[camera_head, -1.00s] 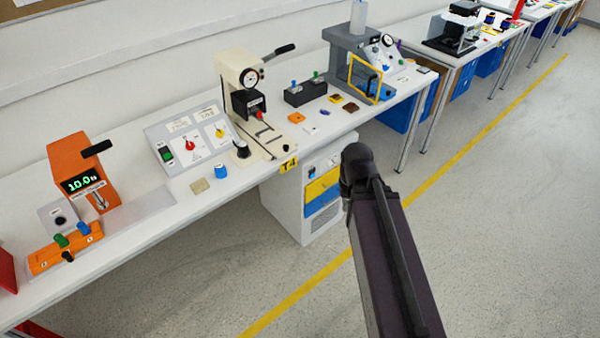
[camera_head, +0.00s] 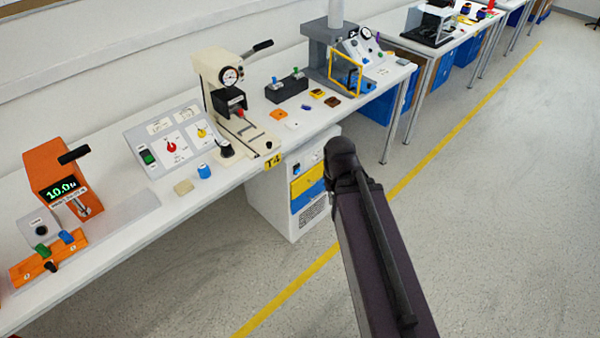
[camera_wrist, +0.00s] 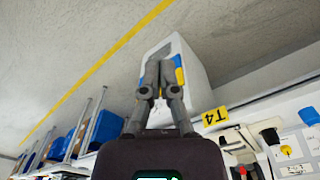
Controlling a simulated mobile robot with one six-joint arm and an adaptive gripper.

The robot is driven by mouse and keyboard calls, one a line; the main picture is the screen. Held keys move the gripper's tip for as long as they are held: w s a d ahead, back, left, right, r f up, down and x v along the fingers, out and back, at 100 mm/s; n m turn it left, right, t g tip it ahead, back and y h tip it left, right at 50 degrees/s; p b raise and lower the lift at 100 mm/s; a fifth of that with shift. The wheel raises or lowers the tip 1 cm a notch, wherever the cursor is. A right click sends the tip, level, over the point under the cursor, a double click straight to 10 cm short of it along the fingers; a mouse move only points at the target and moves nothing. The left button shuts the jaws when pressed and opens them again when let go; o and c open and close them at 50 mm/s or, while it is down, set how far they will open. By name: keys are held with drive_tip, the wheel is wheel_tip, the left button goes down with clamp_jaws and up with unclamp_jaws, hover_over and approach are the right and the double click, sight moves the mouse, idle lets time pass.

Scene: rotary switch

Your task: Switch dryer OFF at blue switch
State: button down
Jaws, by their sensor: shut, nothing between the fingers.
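A white cabinet (camera_head: 262,196) with a yellow panel (camera_head: 307,180) and a blue panel (camera_head: 307,196) stands on the floor under the bench marked T4. A small dark control with some blue (camera_head: 296,169) shows at its upper front; its setting is too small to read. No label showing which unit is the dryer is legible. In the wrist view my gripper (camera_wrist: 160,66) is shut and empty, its fingers overlapping the cabinet (camera_wrist: 193,72) in the picture and partly hiding its coloured panels. In the head view my arm lies right of the cabinet; the fingers cannot be made out.
The white bench (camera_head: 150,212) carries a panel with red and yellow knobs (camera_head: 168,143), a cream press (camera_head: 215,78), an orange device (camera_head: 58,170) and a loose blue knob (camera_head: 204,171). Open floor (camera_head: 480,220) lies to the right, crossed by a yellow line (camera_head: 420,165).

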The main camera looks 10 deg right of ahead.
sight(298, 168)
drive_tip(key=w+d+f+n+t+h+b, duration=0.1)
drive_tip(key=w+d+f+n+t+b, duration=0.35)
drive_tip(key=w+b, duration=0.55)
drive_tip(key=w+d+f+n+t+h+b, duration=0.1)
drive_tip(key=w+d+f+t+b, duration=0.5)
drive_tip(key=b, duration=0.5)
drive_tip(key=w+d+f+n+t+h+b, duration=0.2)
drive_tip(key=w+f+n+t+b, duration=0.3)
drive_tip(key=w+b, duration=0.55)
drive_tip(key=a+f+n+y+b, duration=0.4)
drive_tip(key=f+n+y+b, duration=0.3)
drive_tip(key=y+b, duration=0.1)
drive_tip(key=a+f+n+y+b, duration=0.4)
drive_tip(key=f+n+y+b, duration=0.3)
drive_tip(key=b, duration=0.4)
drive_tip(key=shift+w+f+n+y+b, duration=0.15)
drive_tip(key=shift+f+n+y+b, duration=0.15)
drive_tip(key=shift+n+y, duration=0.15)
drive_tip(key=shift+w+a, duration=0.1)
drive_tip(key=shift+a, duration=0.1)
drive_tip(key=p+x, duration=0.2)
drive_tip(key=x, duration=1.1)
drive_tip(key=shift+w+a, duration=0.1)
drive_tip(key=shift+w, duration=0.25)
